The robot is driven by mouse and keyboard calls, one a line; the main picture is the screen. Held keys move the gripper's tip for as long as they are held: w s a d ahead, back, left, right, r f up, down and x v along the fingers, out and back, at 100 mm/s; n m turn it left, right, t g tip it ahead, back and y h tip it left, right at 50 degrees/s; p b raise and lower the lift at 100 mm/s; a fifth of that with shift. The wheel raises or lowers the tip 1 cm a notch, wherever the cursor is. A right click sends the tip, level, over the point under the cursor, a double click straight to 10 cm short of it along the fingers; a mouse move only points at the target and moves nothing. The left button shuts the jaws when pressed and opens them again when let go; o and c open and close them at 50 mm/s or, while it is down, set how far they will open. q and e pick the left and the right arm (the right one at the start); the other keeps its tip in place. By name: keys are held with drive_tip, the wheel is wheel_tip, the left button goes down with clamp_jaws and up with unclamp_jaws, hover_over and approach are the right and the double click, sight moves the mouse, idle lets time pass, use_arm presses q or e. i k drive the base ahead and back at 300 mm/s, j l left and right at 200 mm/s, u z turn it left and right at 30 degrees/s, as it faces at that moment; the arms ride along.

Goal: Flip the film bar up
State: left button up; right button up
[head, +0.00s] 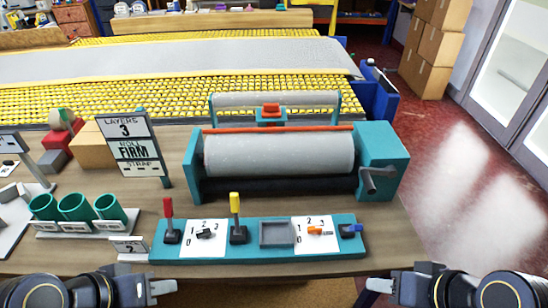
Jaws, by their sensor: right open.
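The teal machine (382,150) stands on the wooden table, with a grey roll (280,155) lying across it. A long orange-red bar (278,129) lies level along the top of the machine, above the roll. Behind it, a pale grey cylinder (325,98) sits in a teal frame with an orange-red block (271,108) at its middle. I cannot tell for sure which of these is the film bar. My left gripper (164,289) is low at the table's front edge, touching nothing. My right gripper (379,286) is open and empty at the front right, away from the machine.
A teal control panel (345,249) with red and yellow levers lies in front of the machine. A crank (374,181) sticks out at the machine's right. A sign (133,143) reading FIRM and green cups (75,207) stand to the left. A yellow slatted conveyor (180,85) runs behind.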

sight(354, 228)
drive_tip(key=k+l, duration=0.1)
drive_tip(key=l, duration=0.25)
drive_tip(key=k+l, duration=0.1)
drive_tip(key=l, duration=0.3)
drive_tip(key=k+l, duration=0.1)
drive_tip(key=l, duration=0.25)
drive_tip(key=k, duration=0.15)
drive_tip(key=l+u, duration=0.05)
